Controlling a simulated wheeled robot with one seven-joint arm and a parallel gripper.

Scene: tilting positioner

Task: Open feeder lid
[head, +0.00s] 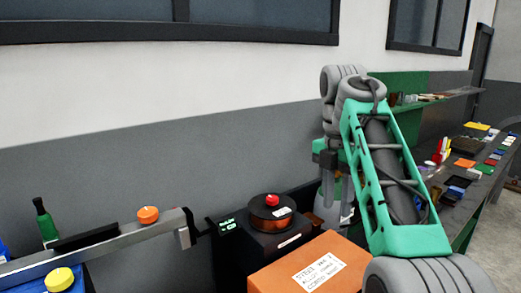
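A round dark lid with a red knob (271,200) sits flat on an orange-brown round body, which looks like the feeder (272,217). The feeder stands on a black box with small white labels. My gripper (337,208) points down to the right of the feeder, apart from the knob. Its two grey fingers appear spread with a gap between them. The arm's green frame hides part of the gripper, and what lies behind the fingers is partly hidden.
An orange box with a white label (318,273) stands in front of the feeder. A grey rail (100,250) with an orange knob (148,214) runs at left, near a green bottle (45,222). A cluttered bench (455,200) lies at right. The wall is behind.

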